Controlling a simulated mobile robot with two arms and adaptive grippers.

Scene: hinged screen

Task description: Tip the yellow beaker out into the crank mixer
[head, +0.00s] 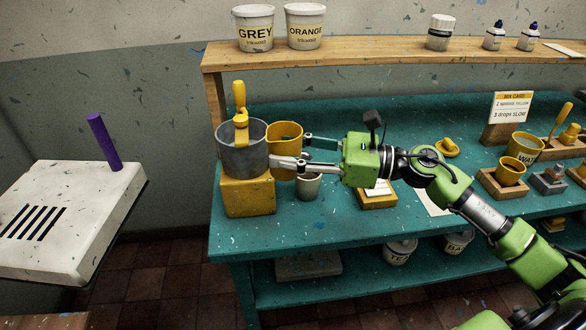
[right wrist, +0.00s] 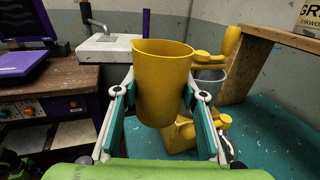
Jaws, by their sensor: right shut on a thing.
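The yellow beaker (head: 285,141) is held upright just right of the crank mixer (head: 242,153), a grey pot on a yellow base with a yellow crank on top. My right gripper (head: 291,151) is shut on the beaker, one finger on each side. In the right wrist view the beaker (right wrist: 164,85) stands between the fingers, upright or nearly so. The mixer's grey pot (right wrist: 209,82) shows partly behind it. The beaker's contents cannot be seen. My left gripper is not in view.
A grey cup (head: 308,186) stands on the teal bench (head: 340,222) below the beaker. The wooden shelf (head: 370,75) with tubs runs behind. A white hinged panel (head: 60,215) is at the left.

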